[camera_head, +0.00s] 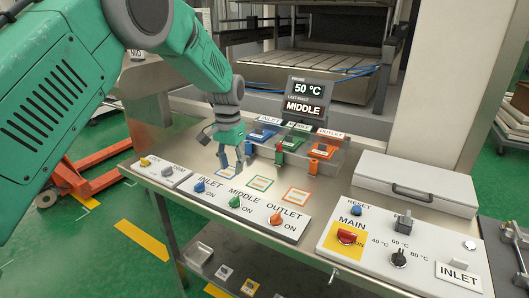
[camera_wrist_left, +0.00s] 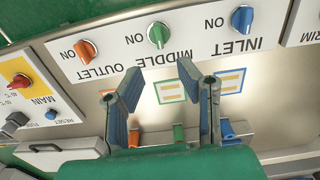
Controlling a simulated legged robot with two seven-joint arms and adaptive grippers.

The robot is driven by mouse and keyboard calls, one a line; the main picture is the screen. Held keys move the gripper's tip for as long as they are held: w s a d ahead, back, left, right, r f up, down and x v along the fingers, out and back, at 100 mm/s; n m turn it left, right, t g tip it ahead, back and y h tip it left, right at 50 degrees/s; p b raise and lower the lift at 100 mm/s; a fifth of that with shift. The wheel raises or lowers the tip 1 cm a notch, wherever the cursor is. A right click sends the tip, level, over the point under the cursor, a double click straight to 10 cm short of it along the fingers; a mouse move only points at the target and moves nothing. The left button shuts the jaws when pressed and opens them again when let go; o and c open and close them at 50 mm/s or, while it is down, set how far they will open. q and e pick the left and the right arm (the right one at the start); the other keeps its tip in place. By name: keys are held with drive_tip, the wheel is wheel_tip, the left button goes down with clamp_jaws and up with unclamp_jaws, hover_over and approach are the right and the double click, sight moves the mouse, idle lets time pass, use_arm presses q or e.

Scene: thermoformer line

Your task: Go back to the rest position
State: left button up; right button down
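My left gripper (camera_head: 232,163) hangs from the green left arm, fingers down, above the panel near the inlet and middle outlines. In the left wrist view, its two fingers (camera_wrist_left: 160,75) are spread apart with nothing between them. The INLET knob (camera_head: 199,187) is blue, the MIDDLE knob (camera_head: 235,202) green and the OUTLET knob (camera_head: 276,218) orange; the gripper is apart from them. Behind it stand blue, green and orange holders (camera_head: 321,151) labelled INLET, MIDDLE and OUTLET. My right gripper is not in view.
A display (camera_head: 304,97) reads 50 °C and MIDDLE. A white box with a handle (camera_head: 417,181) sits on the right. In front of it is the MAIN panel (camera_head: 369,265) with a red switch (camera_head: 347,237). A red pallet truck (camera_head: 88,174) stands on the floor at left.

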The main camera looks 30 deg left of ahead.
use_arm(q)
drive_tip(key=s+d+f, duration=0.2)
drive_tip(key=s+f, duration=0.7)
drive_tip(key=f, duration=0.2)
drive_tip(key=s+d+f, duration=0.2)
drive_tip(key=s+f, duration=0.7)
drive_tip(key=f, duration=0.3)
drive_tip(key=s+d+f+n, duration=0.1)
drive_tip(key=s+d, duration=0.1)
drive_tip(key=s, duration=1)
drive_tip(key=s+d+f, duration=0.2)
drive_tip(key=s, duration=1.1)
drive_tip(key=w+d+f+b, duration=0.1)
drive_tip(key=w+f+b, duration=0.2)
drive_tip(key=f+b, duration=1.1)
drive_tip(key=shift+w+d+m+t+b, duration=0.2)
drive_tip(key=shift+m+t+b, duration=0.1)
drive_tip(key=shift+m+b, duration=0.15)
